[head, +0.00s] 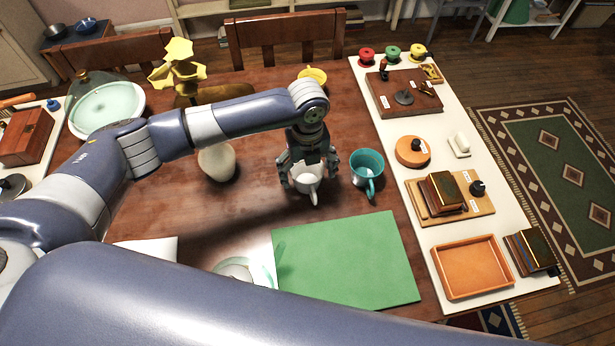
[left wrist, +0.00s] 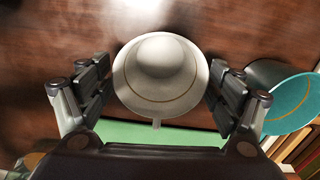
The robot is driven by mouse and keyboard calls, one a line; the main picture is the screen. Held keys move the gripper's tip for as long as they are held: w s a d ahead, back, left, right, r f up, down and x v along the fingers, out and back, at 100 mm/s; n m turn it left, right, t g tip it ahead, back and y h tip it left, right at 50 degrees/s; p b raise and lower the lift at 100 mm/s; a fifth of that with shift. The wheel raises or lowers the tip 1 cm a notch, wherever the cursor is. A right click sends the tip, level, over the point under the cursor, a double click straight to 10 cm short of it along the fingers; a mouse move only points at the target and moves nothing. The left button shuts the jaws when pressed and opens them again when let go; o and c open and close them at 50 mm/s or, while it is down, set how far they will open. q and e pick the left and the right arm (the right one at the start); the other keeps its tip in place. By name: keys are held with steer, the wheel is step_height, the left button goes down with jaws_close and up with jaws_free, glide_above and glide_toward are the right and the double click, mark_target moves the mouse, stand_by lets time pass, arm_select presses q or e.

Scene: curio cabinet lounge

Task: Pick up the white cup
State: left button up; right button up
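The white cup (head: 306,177) stands upright on the brown table, its handle pointing toward the front. My left gripper (head: 309,172) is over it from above, with a finger on each side. In the left wrist view the white cup (left wrist: 160,75) fills the space between the two open fingers (left wrist: 160,90), and I look down into its empty inside. The fingertips are very close to its sides; firm contact does not show. My right gripper is not in view.
A teal cup (head: 367,168) stands close to the right of the gripper. A cream vase (head: 217,162) is to the left and a yellow cup (head: 313,75) behind. A green mat (head: 345,262) lies in front. A white board (head: 437,236) with trays and books runs along the right.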

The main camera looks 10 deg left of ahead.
arm_select(q)
steer(key=c, duration=1)
steer(key=shift+r, duration=0.1)
